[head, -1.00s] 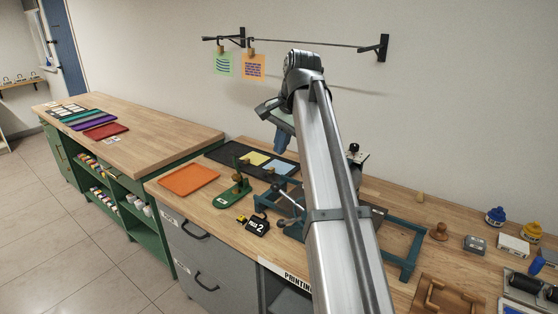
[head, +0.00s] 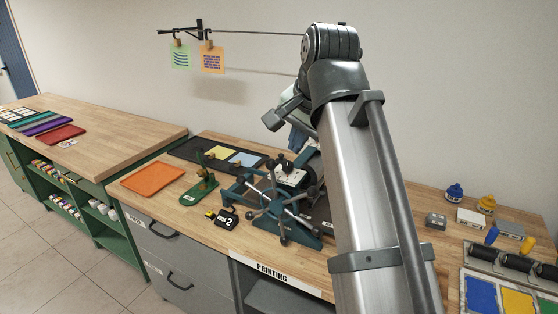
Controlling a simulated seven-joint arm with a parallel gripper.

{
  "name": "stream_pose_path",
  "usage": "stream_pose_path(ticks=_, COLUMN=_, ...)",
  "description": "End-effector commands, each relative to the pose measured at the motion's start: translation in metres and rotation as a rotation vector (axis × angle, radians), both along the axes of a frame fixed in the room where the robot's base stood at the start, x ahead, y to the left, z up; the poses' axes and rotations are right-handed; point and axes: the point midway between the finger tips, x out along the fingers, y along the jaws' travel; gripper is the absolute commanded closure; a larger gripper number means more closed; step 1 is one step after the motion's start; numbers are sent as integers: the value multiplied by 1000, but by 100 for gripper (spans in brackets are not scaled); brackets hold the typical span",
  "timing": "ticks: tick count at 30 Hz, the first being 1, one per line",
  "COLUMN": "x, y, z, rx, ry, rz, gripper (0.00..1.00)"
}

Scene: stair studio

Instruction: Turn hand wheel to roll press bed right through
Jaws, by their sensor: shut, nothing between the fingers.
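The press (head: 310,178) stands on the wooden bench, teal with a dark top and knobs. Its hand wheel (head: 279,210), with several metal spokes and dark knobs, faces me at the front and is in clear view. The bed's teal frame (head: 238,190) shows to the left of the wheel. My arm hides the right side of the press and bed. My gripper (head: 299,140) hangs down above and behind the press, partly hidden by my arm. It looks shut and empty, apart from the wheel.
An orange tray (head: 153,179), a green stand (head: 201,188) and a black tag marked 2 (head: 228,219) lie left of the press. A black tray (head: 190,151) lies behind.

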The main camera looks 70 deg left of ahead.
Motion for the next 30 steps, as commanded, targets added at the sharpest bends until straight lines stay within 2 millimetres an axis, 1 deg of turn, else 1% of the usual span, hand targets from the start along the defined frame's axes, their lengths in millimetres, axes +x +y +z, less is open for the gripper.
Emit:
stream_pose_path(ticks=1, x=1, y=-11, z=-9, rx=25, ry=-20, rz=-2, gripper=100)
stream_pose_path(ticks=2, x=2, y=-13, z=-11, rx=36, ry=-30, rz=-2, gripper=100)
stream_pose_path(ticks=7, x=9, y=0, z=-4, rx=104, ry=-81, rz=9, gripper=100)
stream_pose_path(ticks=11, x=10, y=5, z=-9, rx=108, ry=-87, rz=18, gripper=100)
stream_pose_path(ticks=17, x=11, y=19, z=-31, rx=106, ry=-85, rz=19, gripper=100)
stream_pose_path(ticks=30, x=13, y=57, z=-88, rx=105, ry=-85, rz=18, gripper=100)
